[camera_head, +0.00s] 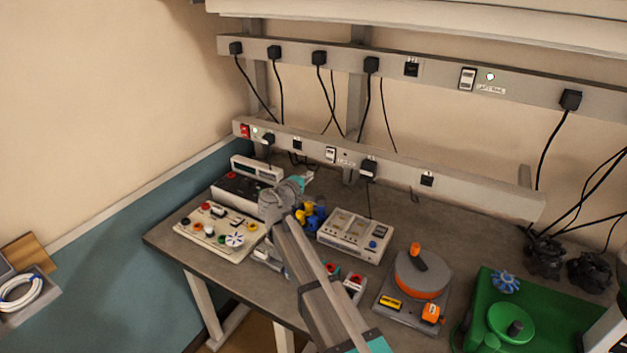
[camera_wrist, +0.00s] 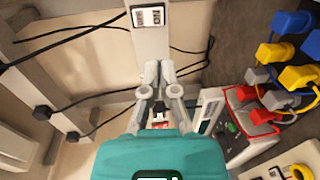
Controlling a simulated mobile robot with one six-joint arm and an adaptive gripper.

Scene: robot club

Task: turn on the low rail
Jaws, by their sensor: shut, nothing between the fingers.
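The low rail (camera_head: 310,150) runs along the wall just above the bench. It carries a red switch (camera_head: 244,131) with a small pale light at its left end, and a white rocker switch (camera_head: 330,154) with a label and a dark dot near its middle. My gripper (camera_head: 309,175) is below and left of the white switch, apart from the rail, its fingers hard to make out. In the wrist view my gripper (camera_wrist: 160,68) has its fingers together and empty, pointing towards a pale plate (camera_wrist: 148,17) on a grey rail. The plate's setting is unclear.
The upper rail (camera_head: 430,74) has several plugs, a white switch and a bright white light (camera_head: 490,76). Cords hang between the rails. The bench holds a button panel (camera_head: 217,231), a grey meter box (camera_head: 352,236), an orange turntable (camera_head: 422,275) and a green machine (camera_head: 540,310).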

